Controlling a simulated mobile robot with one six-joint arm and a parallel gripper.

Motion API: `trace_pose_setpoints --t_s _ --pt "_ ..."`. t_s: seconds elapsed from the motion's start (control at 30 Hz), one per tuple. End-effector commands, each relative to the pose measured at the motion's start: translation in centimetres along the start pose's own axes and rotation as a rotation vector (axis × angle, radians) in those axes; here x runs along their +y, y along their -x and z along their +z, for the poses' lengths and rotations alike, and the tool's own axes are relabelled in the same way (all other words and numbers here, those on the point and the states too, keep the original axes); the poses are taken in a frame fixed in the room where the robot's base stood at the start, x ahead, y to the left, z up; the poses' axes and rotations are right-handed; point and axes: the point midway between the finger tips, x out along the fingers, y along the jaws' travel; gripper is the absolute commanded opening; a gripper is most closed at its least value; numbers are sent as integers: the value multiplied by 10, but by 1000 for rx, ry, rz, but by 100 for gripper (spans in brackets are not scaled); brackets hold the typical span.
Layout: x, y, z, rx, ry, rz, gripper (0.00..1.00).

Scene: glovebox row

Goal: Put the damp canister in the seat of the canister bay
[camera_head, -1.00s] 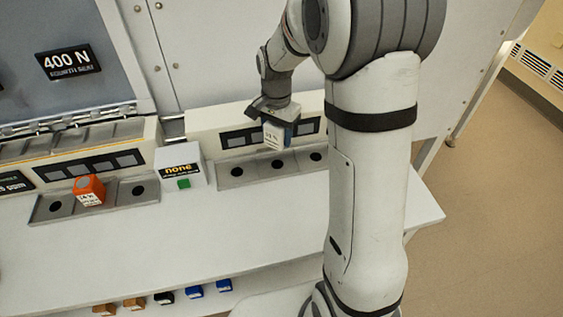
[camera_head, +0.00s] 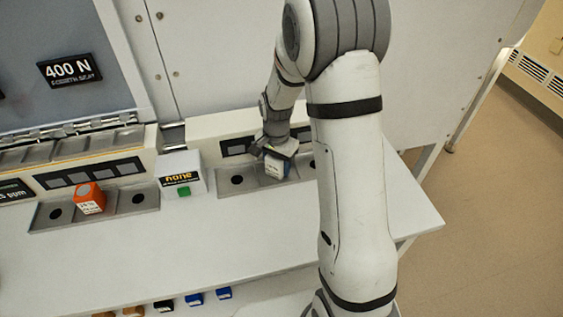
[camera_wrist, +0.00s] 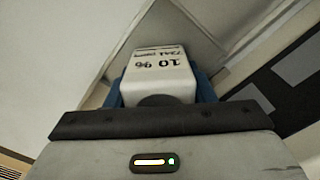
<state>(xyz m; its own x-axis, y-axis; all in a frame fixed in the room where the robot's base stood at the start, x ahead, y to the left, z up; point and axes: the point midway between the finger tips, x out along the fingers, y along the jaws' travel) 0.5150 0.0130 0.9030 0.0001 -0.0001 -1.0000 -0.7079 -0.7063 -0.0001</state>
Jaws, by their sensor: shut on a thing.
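The left seat (camera_head: 237,180) of this tray shows a bare dark round spot. The right seat (camera_head: 312,163) is partly hidden by my arm.
An orange canister (camera_head: 88,195) stands in the left-hand tray (camera_head: 150,205). A white box with a "none" display and green button (camera_head: 184,191) stands between the trays. The front bench top (camera_head: 200,240) is clear. Several coloured blocks (camera_head: 194,299) are below its edge.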

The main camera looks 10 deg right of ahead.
Motion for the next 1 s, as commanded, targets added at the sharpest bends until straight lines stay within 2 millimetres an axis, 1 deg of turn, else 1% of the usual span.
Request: trace_pose_setpoints --t_s 0.03,0.27,0.5,0.63,0.77,1.0 --pt "0 -1 0 0 0 0 51" --pt "0 0 0 0 1 0 70" --pt "0 0 0 0 1 0 71" --pt "-1 8 0 1 1 -1 71" --pt "-1 30 0 4 1 -4 71" --pt "-1 82 0 3 2 -4 71"
